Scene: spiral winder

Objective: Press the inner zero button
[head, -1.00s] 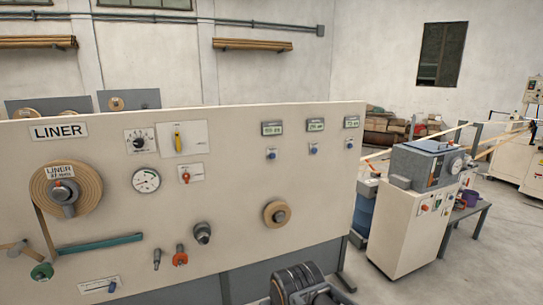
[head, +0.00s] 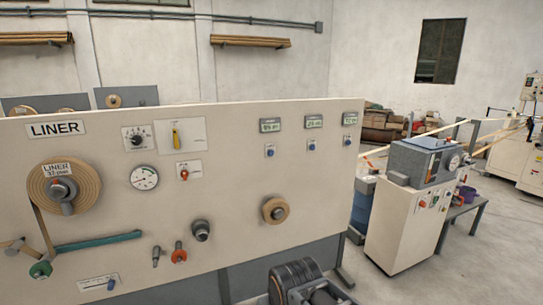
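A cream panel marked LINER (head: 225,225) fills the left and middle of the head view. Toward its right end are a left display (head: 271,125), a middle display (head: 314,121) and a right display (head: 350,118). Below each is a small blue button: left (head: 270,150), middle (head: 311,148) and right (head: 347,142). The display labels are too small to read, so I cannot tell which button is the inner zero. My gripper is not in view, and nothing covers the three buttons.
The panel also carries a liner roll (head: 88,188), a dial gauge (head: 144,178), a yellow-handled switch (head: 175,134) and a small tan roll (head: 275,210). A dark ribbed cylindrical part (head: 293,280) shows at the bottom. A grey-topped machine (head: 405,225) stands right, with open floor beside it.

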